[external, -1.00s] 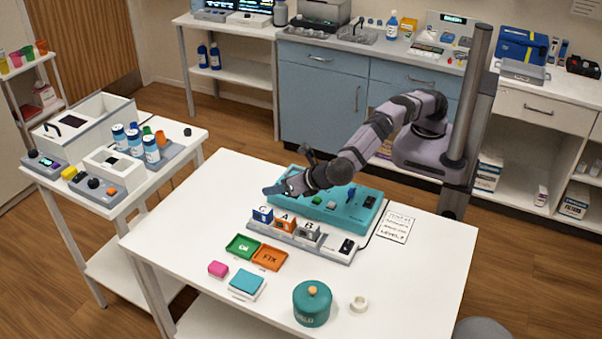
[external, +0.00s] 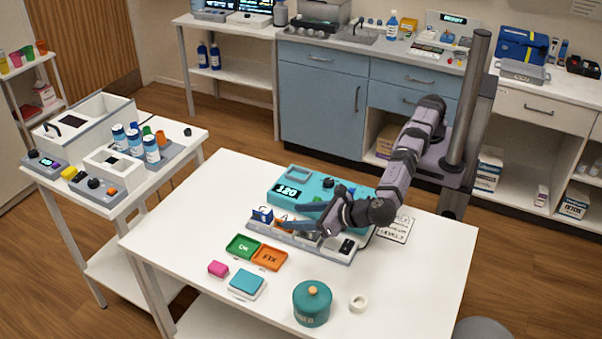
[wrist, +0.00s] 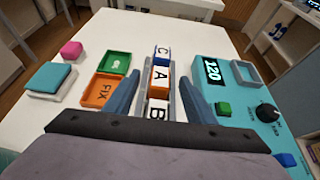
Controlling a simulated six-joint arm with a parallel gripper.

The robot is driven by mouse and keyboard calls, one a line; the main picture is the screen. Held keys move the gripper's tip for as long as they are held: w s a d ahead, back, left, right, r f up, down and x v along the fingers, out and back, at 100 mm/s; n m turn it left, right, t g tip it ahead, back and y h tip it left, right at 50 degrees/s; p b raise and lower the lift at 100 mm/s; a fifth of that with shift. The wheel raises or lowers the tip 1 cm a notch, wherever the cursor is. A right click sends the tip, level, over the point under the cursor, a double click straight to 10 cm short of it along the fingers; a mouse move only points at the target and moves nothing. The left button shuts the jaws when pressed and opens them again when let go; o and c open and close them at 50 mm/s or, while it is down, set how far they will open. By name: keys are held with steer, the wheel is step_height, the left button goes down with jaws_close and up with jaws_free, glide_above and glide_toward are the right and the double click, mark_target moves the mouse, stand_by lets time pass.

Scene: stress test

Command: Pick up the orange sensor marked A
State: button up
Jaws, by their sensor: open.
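The orange sensor marked A (wrist: 158,78) stands in the grey rack between the blue sensor marked C (wrist: 162,53) and the white-and-grey sensor marked B (wrist: 156,108). My gripper (wrist: 159,72) is open. In the wrist view its two blue-grey fingers lie on either side of the row, with A between them in the picture and gaps at both sides. Contact does not show. C (external: 262,215) stays visible there at the rack's left end.
A teal device (external: 318,188) reading 120 stands right behind the rack. A green OK tray (external: 243,246) and an orange FIX tray (external: 270,258) lie in front. A pink block (external: 217,269), a teal pad (external: 246,283) and a teal pot (external: 312,304) stand nearer the front edge.

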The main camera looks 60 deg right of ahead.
mark_target(285, 217)
steer(key=shift+f+p+x, duration=0.2)
steer(key=shift+p+x, duration=0.4)
steer(key=shift+x, duration=2)
steer(key=shift+s+d, duration=0.1)
steer(key=shift+s, duration=0.05)
steer(key=shift+c, duration=0.3)
steer(key=c, duration=1.1)
steer(key=shift+r, duration=0.15)
step_height(285, 217, up, 10)
steer(key=shift+f+p, duration=0.1)
steer(key=shift+p, duration=1.05)
